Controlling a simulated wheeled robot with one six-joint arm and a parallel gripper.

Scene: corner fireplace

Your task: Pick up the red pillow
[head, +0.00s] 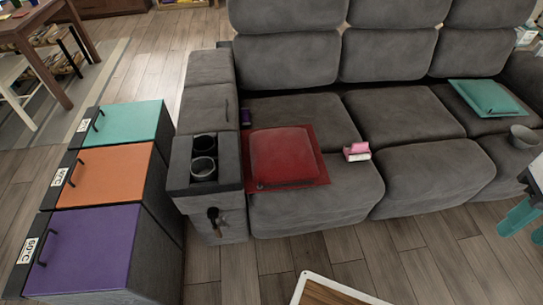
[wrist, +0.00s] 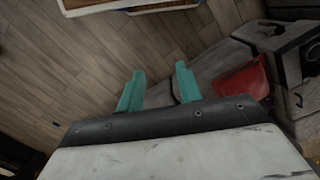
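The red pillow (head: 285,155) lies flat on the left seat of the grey sofa (head: 415,170), right beside the armrest console with cup holders. It also shows in the wrist view (wrist: 243,80) at the right, partly cut off by nearby parts. My gripper (head: 520,230) is at the far right edge of the head view, well away from the pillow. In the wrist view its two teal fingers (wrist: 160,70) are spread apart with nothing between them.
A small pink and white box (head: 357,151) sits just right of the pillow. A teal pillow (head: 488,98) lies on the right seat. Purple, orange and teal-lidded bins (head: 80,250) stand left of the sofa. A wood-topped table (head: 330,292) is at the bottom. Floor before the sofa is open.

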